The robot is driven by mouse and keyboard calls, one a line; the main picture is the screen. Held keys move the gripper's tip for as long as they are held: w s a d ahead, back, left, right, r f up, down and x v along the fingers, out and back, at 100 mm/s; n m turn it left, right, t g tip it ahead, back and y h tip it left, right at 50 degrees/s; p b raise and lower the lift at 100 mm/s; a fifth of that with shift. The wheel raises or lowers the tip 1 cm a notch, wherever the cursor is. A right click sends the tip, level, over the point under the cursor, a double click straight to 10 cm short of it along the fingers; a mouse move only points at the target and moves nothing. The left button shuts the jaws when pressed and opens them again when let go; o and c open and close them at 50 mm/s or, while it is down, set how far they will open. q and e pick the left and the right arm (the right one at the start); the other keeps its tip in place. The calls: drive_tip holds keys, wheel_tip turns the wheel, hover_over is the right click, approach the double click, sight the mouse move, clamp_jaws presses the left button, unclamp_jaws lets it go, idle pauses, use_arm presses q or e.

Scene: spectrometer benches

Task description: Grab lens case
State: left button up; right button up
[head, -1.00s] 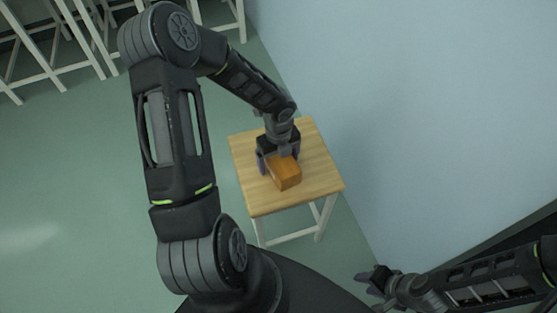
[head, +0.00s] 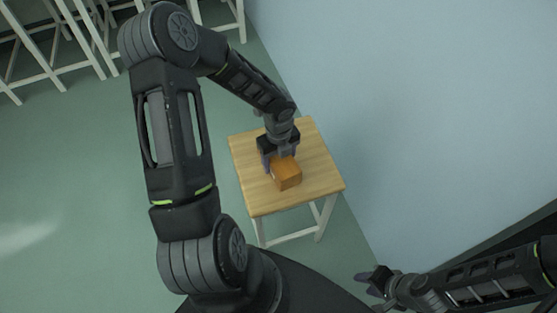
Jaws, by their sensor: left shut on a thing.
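An orange-brown box, the lens case (head: 287,174), sits on a small wooden-topped stool (head: 322,178). My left gripper (head: 280,161) comes down over its far end and is shut on it, with a finger at each side. The gripper hides the far part of the case. My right gripper (head: 366,283) is at the lower right, away from the stool and holding nothing that I can see. Its finger gap is too small to judge.
A pale blue wall (head: 400,110) rises close on the right of the stool. White-legged stools or benches (head: 75,45) stand at the upper left. The green floor (head: 60,200) to the left is clear.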

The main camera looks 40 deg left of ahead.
use_arm(q)
drive_tip(key=shift+c, duration=0.7)
wheel_tip(320, 180, up, 10)
drive_tip(key=shift+p, duration=1.1)
drive_tip(key=shift+w, duration=0.1)
